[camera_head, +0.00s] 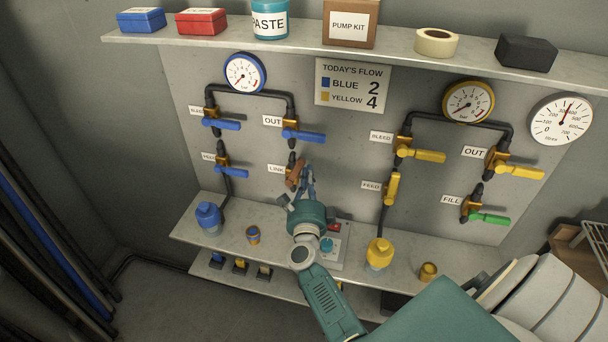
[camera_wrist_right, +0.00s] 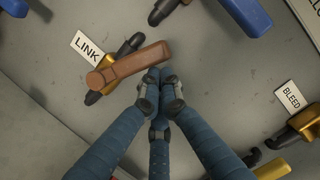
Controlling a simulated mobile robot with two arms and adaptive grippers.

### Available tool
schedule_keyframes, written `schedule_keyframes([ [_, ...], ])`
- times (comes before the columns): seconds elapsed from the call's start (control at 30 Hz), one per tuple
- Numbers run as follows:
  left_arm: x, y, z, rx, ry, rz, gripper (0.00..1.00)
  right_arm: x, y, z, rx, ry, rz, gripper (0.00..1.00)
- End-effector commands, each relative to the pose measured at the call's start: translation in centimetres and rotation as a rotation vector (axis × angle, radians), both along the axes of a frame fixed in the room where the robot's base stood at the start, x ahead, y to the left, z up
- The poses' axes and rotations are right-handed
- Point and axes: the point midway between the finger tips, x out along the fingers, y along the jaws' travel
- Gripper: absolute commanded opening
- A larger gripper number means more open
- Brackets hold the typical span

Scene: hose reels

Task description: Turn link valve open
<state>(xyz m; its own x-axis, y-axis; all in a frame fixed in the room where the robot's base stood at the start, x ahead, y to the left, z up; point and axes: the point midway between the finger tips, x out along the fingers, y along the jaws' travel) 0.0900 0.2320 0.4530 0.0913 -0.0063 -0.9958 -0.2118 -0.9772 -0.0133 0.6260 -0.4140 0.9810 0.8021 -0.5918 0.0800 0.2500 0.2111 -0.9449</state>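The link valve has a brown-orange handle (camera_head: 294,176) on the wall panel beside the LINK label (camera_head: 279,170). In the right wrist view the handle (camera_wrist_right: 135,65) runs from its pivot at lower left up to the right, at an angle across the dark pipe ends. My right gripper (camera_wrist_right: 159,80) has its fingers drawn together, with the tips right by the lower edge of the handle's free end. The handle does not lie between the fingers. Whether the tips touch it I cannot tell. In the head view the gripper (camera_head: 308,180) partly covers the valve. My left gripper is not in view.
Blue handles (camera_head: 303,136) sit above and left of the link valve. Yellow handles (camera_head: 392,188) and a green FILL handle (camera_head: 489,218) are to the right. A shelf (camera_head: 190,232) below holds a blue bottle (camera_head: 208,215), a yellow bottle (camera_head: 380,253) and a control box (camera_head: 334,244).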

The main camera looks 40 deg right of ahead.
Motion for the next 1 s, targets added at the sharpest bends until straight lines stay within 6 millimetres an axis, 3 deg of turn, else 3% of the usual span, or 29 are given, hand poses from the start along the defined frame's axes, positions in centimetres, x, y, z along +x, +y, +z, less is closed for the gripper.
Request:
schedule_keyframes([
  [0.27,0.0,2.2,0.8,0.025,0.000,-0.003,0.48,1.0,-0.2,1.1,0.005,-0.005,0.007,0.00],
  [0.63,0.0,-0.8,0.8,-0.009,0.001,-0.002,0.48,1.7,0.4,1.5,0.005,-0.004,0.006,0.00],
  [1.0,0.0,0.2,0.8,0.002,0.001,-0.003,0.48,1.8,0.4,1.5,0.005,-0.005,0.007,0.00],
])
